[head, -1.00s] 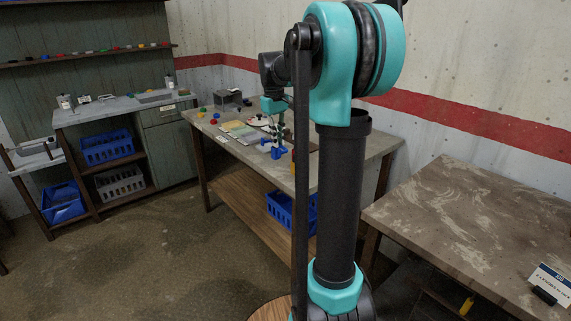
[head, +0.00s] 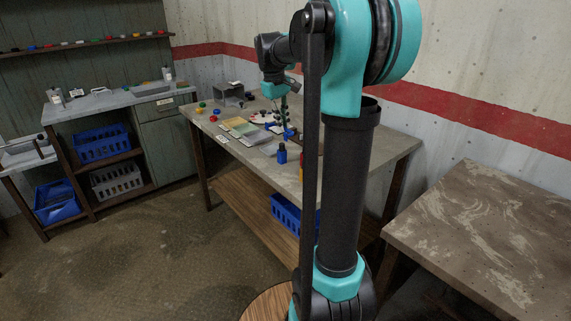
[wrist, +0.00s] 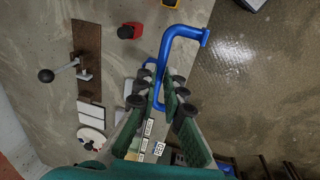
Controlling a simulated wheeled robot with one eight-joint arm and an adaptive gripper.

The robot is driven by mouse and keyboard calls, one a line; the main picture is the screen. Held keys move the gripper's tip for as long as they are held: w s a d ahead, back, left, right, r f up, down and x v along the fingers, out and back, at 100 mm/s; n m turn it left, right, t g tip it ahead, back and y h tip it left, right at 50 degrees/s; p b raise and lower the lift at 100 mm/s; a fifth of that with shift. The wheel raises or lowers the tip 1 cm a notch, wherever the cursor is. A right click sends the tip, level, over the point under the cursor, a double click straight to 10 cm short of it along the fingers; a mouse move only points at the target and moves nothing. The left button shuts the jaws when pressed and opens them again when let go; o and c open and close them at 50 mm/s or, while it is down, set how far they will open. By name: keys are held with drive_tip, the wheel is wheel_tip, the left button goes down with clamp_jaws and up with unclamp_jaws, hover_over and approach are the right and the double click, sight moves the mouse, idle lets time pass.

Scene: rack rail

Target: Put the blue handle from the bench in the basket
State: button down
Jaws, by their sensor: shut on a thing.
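The blue handle (wrist: 178,38) is a bent blue tube. In the wrist view it lies between the two green-padded fingers of my gripper (wrist: 158,84), which are shut on it. Its bent end reaches beyond the fingertips to the upper right. In the head view my gripper (head: 284,112) points down over the middle bench (head: 345,150), with the blue handle (head: 290,133) small at the fingertips. I cannot tell its exact height above the bench top. A blue basket (head: 287,214) sits on the bench's lower shelf, partly hidden by my arm.
A blue bottle-like thing (head: 281,154) and a red thing (head: 306,172) stand near the bench's front edge. More baskets, blue (head: 103,146) and grey (head: 117,180), sit on the left shelves. The right table (head: 490,240) is bare.

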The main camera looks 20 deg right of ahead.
wheel_tip(320, 180, down, 16)
drive_tip(key=shift+f, duration=0.2)
idle(0.4)
drive_tip(key=c, duration=1.6)
unclamp_jaws()
